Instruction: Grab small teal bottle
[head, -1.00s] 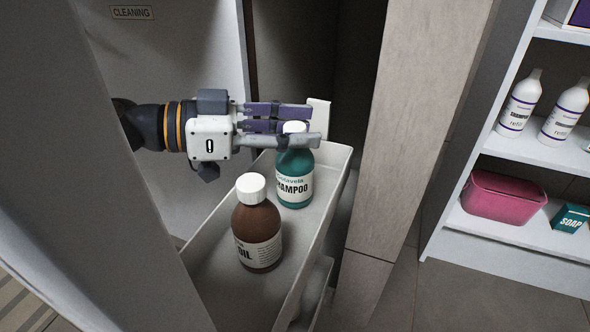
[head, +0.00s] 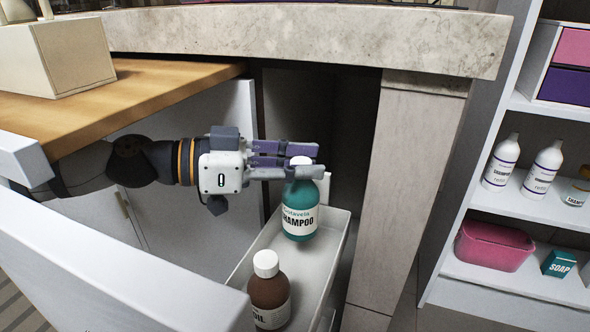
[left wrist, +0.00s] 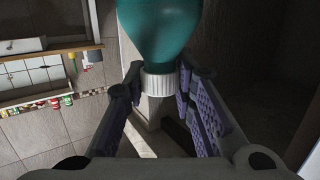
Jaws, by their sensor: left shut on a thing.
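The small teal shampoo bottle (head: 300,222) has a white cap and a white label. My left gripper (head: 300,167) reaches in from the left and is shut on the bottle's cap end. The bottle hangs upright, its base a little above the floor of the white pull-out tray (head: 337,250). In the left wrist view the teal bottle (left wrist: 158,30) shows with its white cap between the finger pads of the left gripper (left wrist: 158,85). My right gripper is in neither view.
A brown oil bottle (head: 269,292) with a white cap stands nearer in the tray. A stone counter edge (head: 300,30) overhangs above, with a pillar (head: 400,190) to the right.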

